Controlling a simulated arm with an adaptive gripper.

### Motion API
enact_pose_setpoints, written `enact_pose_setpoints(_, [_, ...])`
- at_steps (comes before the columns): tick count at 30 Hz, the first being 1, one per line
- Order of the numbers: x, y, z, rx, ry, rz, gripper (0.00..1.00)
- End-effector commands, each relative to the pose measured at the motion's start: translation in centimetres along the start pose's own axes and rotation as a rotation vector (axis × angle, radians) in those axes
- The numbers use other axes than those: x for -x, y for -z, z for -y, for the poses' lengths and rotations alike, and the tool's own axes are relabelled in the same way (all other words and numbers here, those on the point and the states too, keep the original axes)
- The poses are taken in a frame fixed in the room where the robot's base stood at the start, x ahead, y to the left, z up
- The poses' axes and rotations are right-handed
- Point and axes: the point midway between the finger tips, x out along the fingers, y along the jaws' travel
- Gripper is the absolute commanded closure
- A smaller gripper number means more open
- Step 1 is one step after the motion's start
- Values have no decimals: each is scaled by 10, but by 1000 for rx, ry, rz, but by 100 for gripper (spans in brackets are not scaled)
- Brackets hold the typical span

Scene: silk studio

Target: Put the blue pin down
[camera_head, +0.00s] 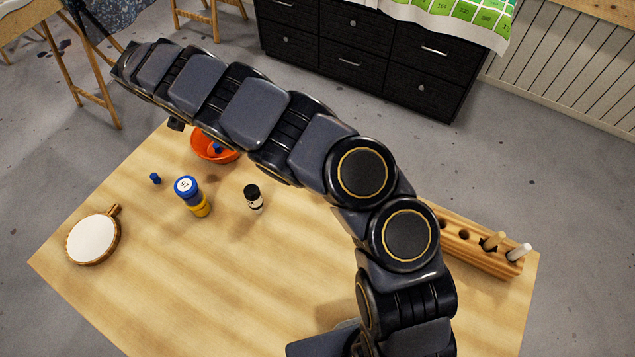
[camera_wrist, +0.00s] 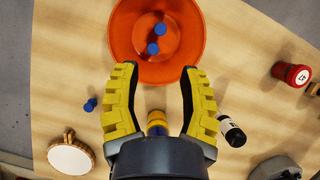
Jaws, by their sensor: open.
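My gripper (camera_wrist: 160,72) is open in the wrist view, its yellow-padded fingers apart with nothing between the tips. The tips are over the near rim of an orange bowl (camera_wrist: 120,38), which is partly hidden behind my arm in the head view (camera_head: 203,149). Two blue pins lie in the bowl, one farther (camera_wrist: 160,29) and one nearer (camera_wrist: 153,48); I cannot tell which one the task means. Another blue pin stands on the table left of the bowl (camera_head: 155,178), and it also shows in the wrist view (camera_wrist: 90,104). The fingers are hidden in the head view.
A blue-capped yellow bottle (camera_head: 187,187) and a black-capped bottle (camera_head: 252,192) stand near the bowl. A round white-faced object (camera_head: 93,238) lies at the left. A wooden rack (camera_head: 465,262) with pegs is at the right.

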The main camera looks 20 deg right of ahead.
Motion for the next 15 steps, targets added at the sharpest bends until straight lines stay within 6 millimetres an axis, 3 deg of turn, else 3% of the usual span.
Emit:
enact_pose_setpoints(4, [4, -10, 12, -53, 22, 11, 59])
enact_pose_setpoints(7, [20, -36, 43, -210, 75, 44, 59])
enact_pose_setpoints(12, [73, -81, 138, -694, 192, 110, 59])
enact_pose_setpoints(15, [109, -85, 195, -1003, 247, 128, 59])
